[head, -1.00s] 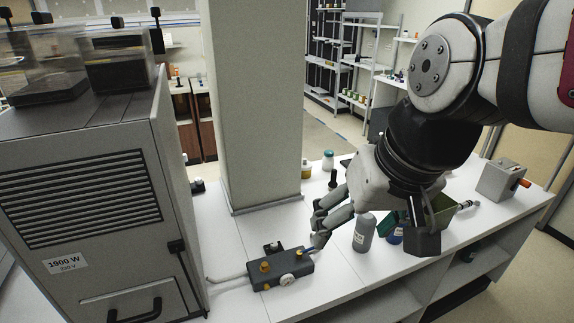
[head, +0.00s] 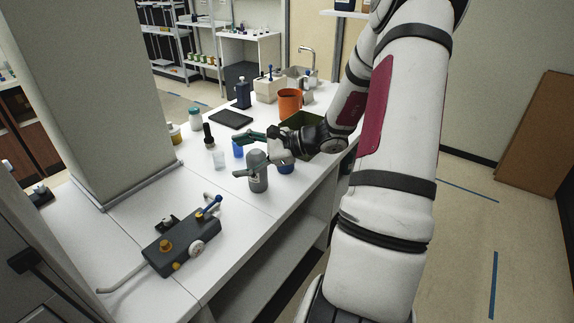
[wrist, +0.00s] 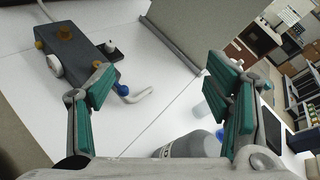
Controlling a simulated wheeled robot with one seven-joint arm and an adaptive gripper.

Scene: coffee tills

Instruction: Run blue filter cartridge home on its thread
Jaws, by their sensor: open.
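A dark manifold block (head: 180,245) with brass knobs and a white gauge lies on the counter. A blue lever-like part (head: 208,207) sticks out at its right end; the wrist view shows its blue end (wrist: 122,90). A small blue piece (head: 238,149) stands behind the grey bottle, and a blue jar (head: 286,167) is right of the bottle, partly hidden. I cannot tell which blue thing is the filter cartridge, and no thread is discernible. My gripper (head: 236,155) is open and empty above the grey bottle, apart from the block. Its green-padded fingers (wrist: 165,98) are spread wide.
The grey bottle (head: 258,172) is close under my gripper. A clear cup (head: 219,160), a dark bottle (head: 209,136) and a black tray (head: 231,119) stand behind. A pillar (head: 90,90) rises left. Counter right of the block is clear.

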